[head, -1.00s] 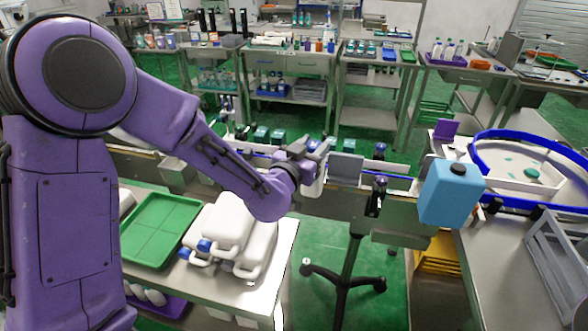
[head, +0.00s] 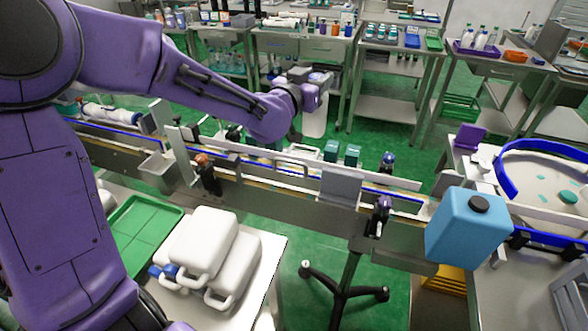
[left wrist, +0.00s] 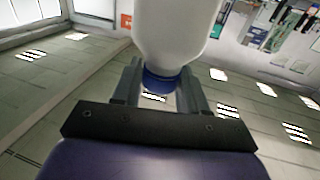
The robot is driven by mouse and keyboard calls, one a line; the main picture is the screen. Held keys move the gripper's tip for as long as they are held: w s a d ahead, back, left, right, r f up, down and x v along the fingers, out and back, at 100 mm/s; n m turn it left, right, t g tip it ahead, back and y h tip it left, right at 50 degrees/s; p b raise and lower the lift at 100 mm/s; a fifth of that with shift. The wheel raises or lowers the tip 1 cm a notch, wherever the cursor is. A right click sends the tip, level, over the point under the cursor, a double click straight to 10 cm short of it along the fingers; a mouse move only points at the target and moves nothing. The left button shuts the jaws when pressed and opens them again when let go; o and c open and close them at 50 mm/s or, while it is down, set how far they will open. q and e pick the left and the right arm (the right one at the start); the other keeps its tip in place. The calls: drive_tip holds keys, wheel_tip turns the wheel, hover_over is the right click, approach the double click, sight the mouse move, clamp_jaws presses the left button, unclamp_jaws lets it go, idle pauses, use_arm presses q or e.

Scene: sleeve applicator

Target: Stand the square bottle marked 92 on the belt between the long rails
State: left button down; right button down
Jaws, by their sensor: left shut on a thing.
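My left gripper (head: 312,88) is shut on a white bottle (head: 314,122), which hangs below it, raised over the far side of the conveyor in the head view. In the left wrist view the gripper (left wrist: 160,88) has its fingers on either side of the blue cap of this bottle (left wrist: 176,30). No number can be read on it. The belt runs between long rails (head: 385,178) across the middle of the head view, partly hidden by my left arm. Teal square bottles (head: 331,150) stand along it. My right gripper is not in view.
White jugs (head: 205,240) and a green tray (head: 145,225) sit on the near table. A large blue jug (head: 466,228) stands at the right, by a blue curved rail (head: 510,170). A grey plate (head: 340,188) stands at the belt's near side.

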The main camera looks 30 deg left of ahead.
use_arm(q)
drive_tip(key=shift+d+r+p, duration=0.25)
drive_tip(key=shift+r+p, duration=0.05)
drive_tip(key=shift+p, duration=0.3)
hover_over(309, 134)
wheel_tip(309, 134, down, 5)
drive_tip(key=f, duration=0.3)
drive_tip(key=w+f, duration=0.1)
drive_tip(key=f, duration=0.4)
drive_tip(key=shift+w+f, duration=0.15)
drive_tip(key=shift+f, duration=0.4)
wheel_tip(309, 134, down, 4)
drive_tip(key=shift+f+p, duration=0.1)
drive_tip(key=shift+p, duration=0.3)
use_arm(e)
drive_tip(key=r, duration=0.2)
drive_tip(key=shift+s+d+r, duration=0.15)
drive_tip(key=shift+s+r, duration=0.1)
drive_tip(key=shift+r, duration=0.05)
use_arm(q)
drive_tip(key=shift+f, duration=0.1)
drive_tip(key=c, duration=0.6)
unclamp_jaws()
drive_tip(key=shift+f, duration=0.1)
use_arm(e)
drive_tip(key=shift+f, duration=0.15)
